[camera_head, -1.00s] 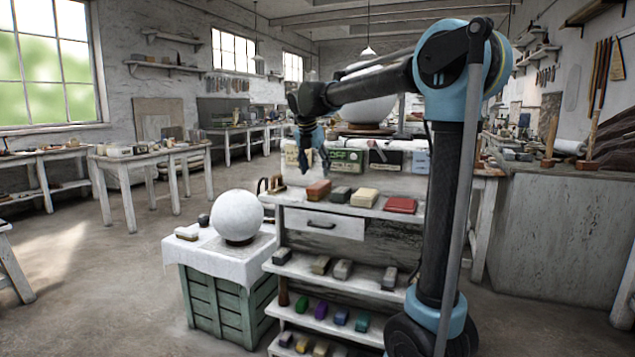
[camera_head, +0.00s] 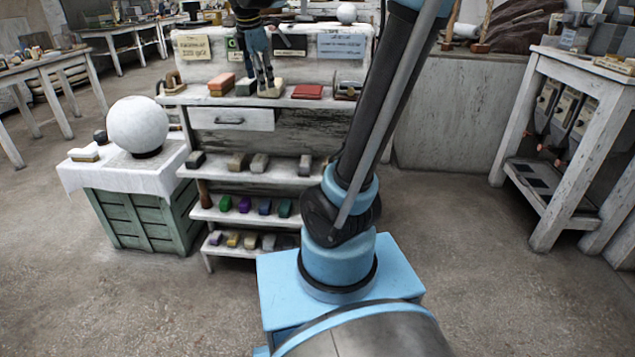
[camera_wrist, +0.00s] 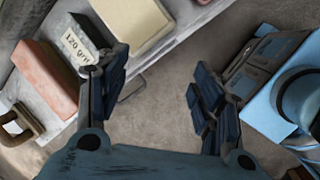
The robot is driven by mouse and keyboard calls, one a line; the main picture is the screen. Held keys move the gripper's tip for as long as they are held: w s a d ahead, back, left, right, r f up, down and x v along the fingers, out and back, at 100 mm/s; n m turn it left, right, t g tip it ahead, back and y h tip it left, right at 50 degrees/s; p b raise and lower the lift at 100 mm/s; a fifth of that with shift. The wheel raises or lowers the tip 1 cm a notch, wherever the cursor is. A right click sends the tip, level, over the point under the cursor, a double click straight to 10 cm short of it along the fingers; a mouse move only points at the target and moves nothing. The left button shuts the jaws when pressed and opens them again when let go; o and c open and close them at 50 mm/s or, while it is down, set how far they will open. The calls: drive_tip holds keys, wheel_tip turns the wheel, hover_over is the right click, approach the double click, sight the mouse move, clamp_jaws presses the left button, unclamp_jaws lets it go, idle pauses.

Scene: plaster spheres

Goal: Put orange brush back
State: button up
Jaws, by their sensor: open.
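An orange block (camera_head: 221,84) lies on the top shelf of the white rack, towards its left end. It may be the orange brush, but I see no bristles. In the wrist view the orange block (camera_wrist: 46,77) is at the left, beside a grey block (camera_wrist: 82,42) with a "120" label and a cream block (camera_wrist: 136,22). My gripper (camera_head: 266,86) hangs at the top shelf, right of the orange block and by the cream block. In the wrist view my gripper (camera_wrist: 160,75) is open, with only floor showing between its fingers.
The rack's lower shelves (camera_head: 248,215) hold several coloured blocks. A red block (camera_head: 308,92) lies to the right on the top shelf. A wooden-handled tool (camera_head: 173,82) stands at its left end. A white sphere (camera_head: 138,125) sits on a cloth-covered green crate (camera_head: 135,222).

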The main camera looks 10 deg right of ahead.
drive_tip(key=s+d+f+m, duration=0.6)
drive_tip(key=s+f+m, duration=0.4)
drive_tip(key=s+f, duration=0.2)
drive_tip(key=s+d+f+m+g+y, duration=0.1)
drive_tip(key=s+d+f+m, duration=0.5)
drive_tip(key=s+f+m, duration=0.5)
drive_tip(key=shift+s+f, duration=0.6)
drive_tip(key=shift+s, duration=0.55)
